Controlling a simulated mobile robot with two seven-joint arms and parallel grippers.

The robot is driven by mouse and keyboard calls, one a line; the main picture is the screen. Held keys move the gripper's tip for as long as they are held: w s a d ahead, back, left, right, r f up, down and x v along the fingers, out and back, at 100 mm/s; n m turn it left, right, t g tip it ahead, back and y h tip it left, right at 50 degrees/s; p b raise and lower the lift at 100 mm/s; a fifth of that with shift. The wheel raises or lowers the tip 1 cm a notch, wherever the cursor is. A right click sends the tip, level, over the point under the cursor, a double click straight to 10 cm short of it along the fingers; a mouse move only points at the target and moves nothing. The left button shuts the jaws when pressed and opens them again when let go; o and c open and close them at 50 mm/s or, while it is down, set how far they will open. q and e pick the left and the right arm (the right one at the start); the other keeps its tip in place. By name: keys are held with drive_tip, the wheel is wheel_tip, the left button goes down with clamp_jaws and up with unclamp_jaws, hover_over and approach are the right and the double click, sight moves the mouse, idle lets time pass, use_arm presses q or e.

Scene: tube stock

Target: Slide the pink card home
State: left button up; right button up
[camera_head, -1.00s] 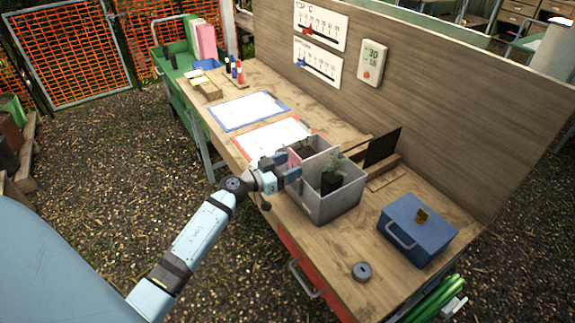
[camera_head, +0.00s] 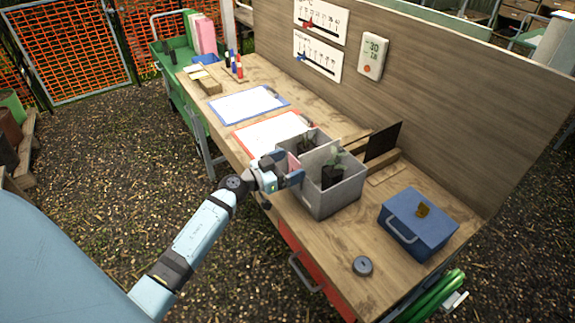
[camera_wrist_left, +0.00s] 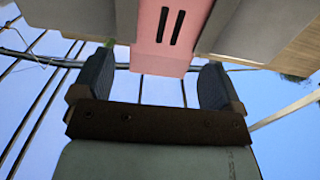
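The pink card (camera_head: 293,162) shows as a small strip at the left face of the grey crate (camera_head: 335,203). In the left wrist view the pink card (camera_wrist_left: 147,40) has two dark slots and sticks out between grey walls (camera_wrist_left: 245,25). My left gripper (camera_head: 281,170) is at the crate's left side, in front of the card. In the left wrist view its two fingers (camera_wrist_left: 157,72) stand apart on either side of the card's end, with a visible gap on the left. The head view hides most of the card behind the gripper. My right gripper is not in view.
The crate holds dark pots with seedlings (camera_head: 332,170). A black panel (camera_head: 383,144) stands behind it on the wooden bench. A blue box (camera_head: 418,225) and a grey disc (camera_head: 362,265) are to the right. Clipboards (camera_head: 240,104) lie to the left.

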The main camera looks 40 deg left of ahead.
use_arm(q)
drive_tip(key=shift+s+a, duration=0.1)
drive_tip(key=shift+s, duration=0.15)
drive_tip(key=v, duration=1.3)
drive_tip(key=shift+b, duration=0.4)
drive_tip(key=shift+s, duration=0.1)
